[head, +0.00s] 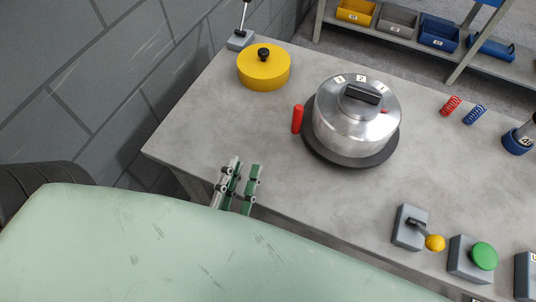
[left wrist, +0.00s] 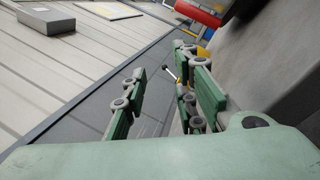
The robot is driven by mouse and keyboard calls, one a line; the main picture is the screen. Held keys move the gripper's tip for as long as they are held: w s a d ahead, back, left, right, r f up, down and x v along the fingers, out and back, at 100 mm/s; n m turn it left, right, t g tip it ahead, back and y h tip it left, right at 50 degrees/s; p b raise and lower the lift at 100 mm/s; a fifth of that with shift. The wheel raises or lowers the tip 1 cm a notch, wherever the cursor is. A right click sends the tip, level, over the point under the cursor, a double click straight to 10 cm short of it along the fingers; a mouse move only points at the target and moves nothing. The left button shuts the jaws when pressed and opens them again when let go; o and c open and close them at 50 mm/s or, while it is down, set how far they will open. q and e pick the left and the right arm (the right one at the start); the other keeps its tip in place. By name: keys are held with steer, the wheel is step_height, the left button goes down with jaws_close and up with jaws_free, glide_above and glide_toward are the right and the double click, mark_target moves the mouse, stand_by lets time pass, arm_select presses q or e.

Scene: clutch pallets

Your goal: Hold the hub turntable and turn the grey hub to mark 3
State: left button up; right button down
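The grey metal hub (head: 352,128) sits on a dark round turntable (head: 334,156) on the workbench. A black bar handle (head: 362,93) lies across its top, with numbered white tags along the far rim. A small red mark shows beside the handle. A red upright grip (head: 297,119) stands at the turntable's left edge. My left gripper (head: 240,183) is at the bench's front edge, left of and nearer than the turntable, apart from it. Its fingers are spread and empty; the left wrist view shows them apart too (left wrist: 160,100). My right gripper is not in view.
A yellow round lidded part (head: 264,68) stands at the back left. A lever box (head: 410,226) with a yellow knob and a green button box (head: 470,258) stand front right. Red and blue springs (head: 474,114) lie to the right. Bare bench lies between my gripper and the turntable.

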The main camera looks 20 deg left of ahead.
mark_target(295, 123)
arm_select(q)
steer(key=w+n+h, duration=0.1)
steer(key=n, duration=0.1)
steer(key=w+d+n+g+h, duration=0.1)
steer(key=w+n, duration=0.1)
steer(key=shift+w+f+n+g, duration=0.2)
steer(key=shift+w+n+g, duration=0.1)
steer(key=shift+n, duration=0.1)
steer(key=d+n+h, duration=0.1)
steer(key=w+n+h, duration=0.1)
steer(key=w+d+n+g, duration=0.1)
steer(key=shift+d+r+n+h, duration=0.25)
steer(key=shift+d+n+h, duration=0.05)
steer(key=shift+d+h, duration=0.3)
steer(key=shift+h, duration=0.1)
steer(key=shift+w+d+r+n, duration=0.1)
steer(key=shift+w+n, duration=0.15)
steer(key=shift+n, duration=0.05)
steer(key=w, duration=0.3)
steer(key=w+d, duration=0.1)
steer(key=w, duration=0.3)
steer(key=w+d, duration=0.1)
steer(key=w, duration=0.3)
steer(key=shift+w, duration=0.2)
steer(key=shift+c, duration=0.5)
jaws_close()
